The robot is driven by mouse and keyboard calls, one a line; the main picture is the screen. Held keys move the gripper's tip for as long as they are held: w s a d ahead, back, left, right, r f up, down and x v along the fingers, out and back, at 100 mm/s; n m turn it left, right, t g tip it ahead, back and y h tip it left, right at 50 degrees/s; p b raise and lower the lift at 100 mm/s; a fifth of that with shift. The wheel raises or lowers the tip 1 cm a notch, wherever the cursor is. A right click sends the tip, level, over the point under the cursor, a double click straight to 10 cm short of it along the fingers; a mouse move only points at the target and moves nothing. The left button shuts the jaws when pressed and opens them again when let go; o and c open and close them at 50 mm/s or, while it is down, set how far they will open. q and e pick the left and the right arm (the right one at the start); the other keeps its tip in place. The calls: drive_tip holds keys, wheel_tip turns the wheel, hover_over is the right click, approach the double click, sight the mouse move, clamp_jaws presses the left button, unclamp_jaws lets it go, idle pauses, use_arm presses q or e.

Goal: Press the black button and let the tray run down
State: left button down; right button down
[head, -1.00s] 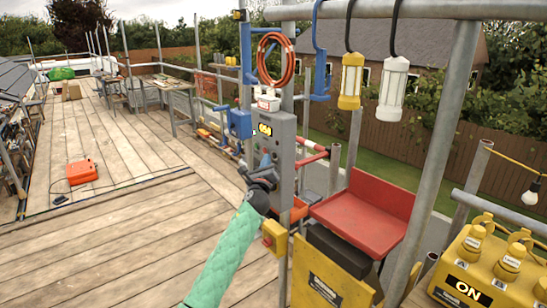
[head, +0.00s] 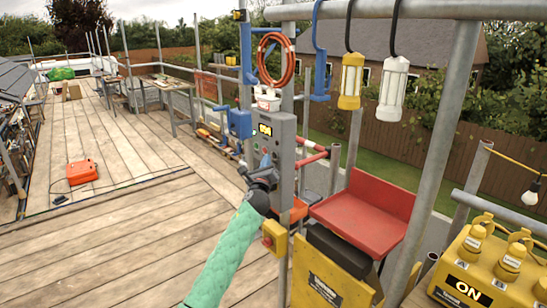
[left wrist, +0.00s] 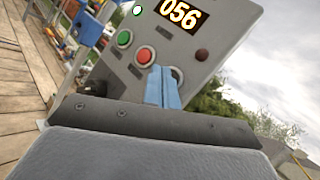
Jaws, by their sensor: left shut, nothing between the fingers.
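A grey control panel (head: 284,150) stands upright on a scaffold post in the head view. It fills the middle of the left wrist view (left wrist: 185,35), with a lit "056" readout, a green button (left wrist: 125,38), a red button (left wrist: 144,56) and a dark red round part (left wrist: 202,55). A dark round part (left wrist: 94,88) at its lower left is partly hidden by my gripper; I cannot tell if it is the black button. My left gripper (head: 266,161) is shut and empty. Its blue fingers (left wrist: 165,75) are in front of the panel, just right of the red button; contact is unclear. A red tray (head: 368,215) sits right of the panel.
A yellow power box (head: 485,262) stands at the lower right. Scaffold poles and two hanging lamps (head: 393,88) are near the tray. A small yellow box with a red button (head: 274,238) is below the panel. The plank deck (head: 110,240) at left is largely clear.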

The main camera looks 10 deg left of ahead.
use_arm(q)
drive_tip(key=shift+d, duration=0.1)
idle(0.3)
drive_tip(key=shift+w+d, duration=0.2)
drive_tip(key=shift+w, duration=0.1)
use_arm(e)
drive_tip(key=shift+d+f, duration=0.1)
drive_tip(key=shift+d, duration=0.1)
